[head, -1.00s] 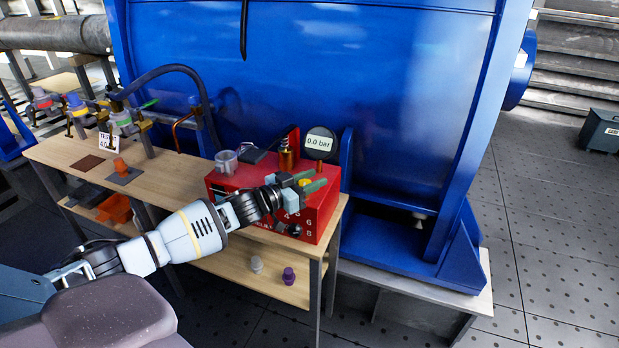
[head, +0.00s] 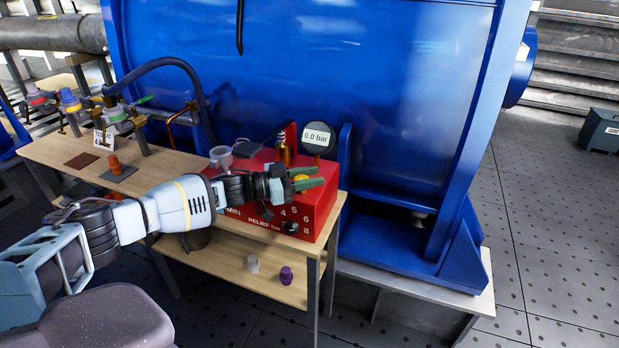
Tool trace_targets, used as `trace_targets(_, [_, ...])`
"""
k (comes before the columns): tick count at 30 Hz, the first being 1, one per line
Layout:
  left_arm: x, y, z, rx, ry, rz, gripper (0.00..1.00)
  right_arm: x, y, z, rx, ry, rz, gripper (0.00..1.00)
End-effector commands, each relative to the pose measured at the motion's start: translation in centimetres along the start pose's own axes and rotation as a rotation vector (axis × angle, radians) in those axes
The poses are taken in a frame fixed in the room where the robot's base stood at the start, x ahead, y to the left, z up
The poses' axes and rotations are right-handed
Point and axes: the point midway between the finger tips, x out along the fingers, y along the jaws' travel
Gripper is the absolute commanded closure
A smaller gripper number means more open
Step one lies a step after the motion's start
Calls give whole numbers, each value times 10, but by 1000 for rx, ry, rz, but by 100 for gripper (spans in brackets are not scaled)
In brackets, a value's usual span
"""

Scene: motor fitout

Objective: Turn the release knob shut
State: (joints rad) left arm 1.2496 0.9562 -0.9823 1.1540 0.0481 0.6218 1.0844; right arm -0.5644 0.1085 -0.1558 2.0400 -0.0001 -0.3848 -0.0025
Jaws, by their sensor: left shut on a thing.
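My left gripper (head: 308,178) reaches in from the left, low over the red test unit (head: 328,207). My right gripper is not in view.
A brass fitting (head: 283,152), a clear cup (head: 221,157) and a dark lever stand close to the gripper on the unit. The wooden bench (head: 50,146) carries valves and a hose at left. A large blue housing (head: 300,70) rises behind.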

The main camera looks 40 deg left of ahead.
Motion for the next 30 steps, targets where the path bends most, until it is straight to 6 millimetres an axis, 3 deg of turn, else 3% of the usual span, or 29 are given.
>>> trace_targets(7, [0, 0, -2, 1, 2, -1, 89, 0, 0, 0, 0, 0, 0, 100])
trace_targets(8, [0, 0, -2, 1, 2, -1, 64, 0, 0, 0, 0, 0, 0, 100])
trace_targets(12, [0, 0, -1, 1, 2, -1, 45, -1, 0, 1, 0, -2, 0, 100])
trace_targets(23, [-4, 0, 0, 1, 0, -1, 45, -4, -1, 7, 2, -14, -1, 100])
trace_targets(30, [-39, 0, 1, 1, -3, -2, 45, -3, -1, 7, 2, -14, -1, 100])
